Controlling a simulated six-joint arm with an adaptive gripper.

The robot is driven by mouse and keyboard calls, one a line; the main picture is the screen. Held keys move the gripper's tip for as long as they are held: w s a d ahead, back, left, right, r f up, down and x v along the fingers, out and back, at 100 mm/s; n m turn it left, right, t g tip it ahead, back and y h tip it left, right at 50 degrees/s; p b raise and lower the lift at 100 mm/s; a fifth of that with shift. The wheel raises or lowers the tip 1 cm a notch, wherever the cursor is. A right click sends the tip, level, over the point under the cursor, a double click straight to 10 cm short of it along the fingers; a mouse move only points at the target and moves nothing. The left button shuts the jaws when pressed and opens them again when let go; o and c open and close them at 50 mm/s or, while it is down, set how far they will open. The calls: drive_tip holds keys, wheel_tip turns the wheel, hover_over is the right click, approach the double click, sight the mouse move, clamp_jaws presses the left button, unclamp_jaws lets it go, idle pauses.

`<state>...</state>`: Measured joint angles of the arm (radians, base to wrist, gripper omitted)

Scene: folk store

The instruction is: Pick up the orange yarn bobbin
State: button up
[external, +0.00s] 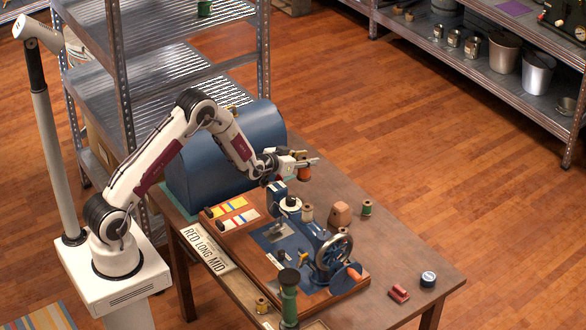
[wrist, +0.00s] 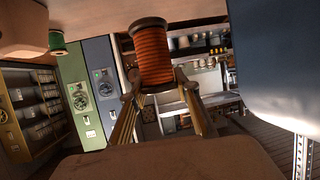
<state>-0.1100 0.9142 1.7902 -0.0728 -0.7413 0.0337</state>
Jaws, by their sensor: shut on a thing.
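The orange yarn bobbin (wrist: 152,58) is between the fingers of my gripper (wrist: 160,95) in the wrist view, with its brown end flange toward the top of the picture. In the external view my gripper (external: 306,162) is shut on the bobbin (external: 304,173), beside the blue domed case and above the far side of the table. The bobbin is partly covered by the fingers there. I cannot tell from these frames whether it touches the table.
The sewing machine (external: 332,250) stands on its wooden base close in front. The blue domed case (external: 200,165) is behind the arm. The table's right part is mostly clear.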

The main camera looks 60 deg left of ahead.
wheel_tip(320, 180, up, 10)
drive_tip(key=shift+r, duration=0.2)
idle(0.3)
drive_tip(key=shift+a, duration=0.1)
idle(0.3)
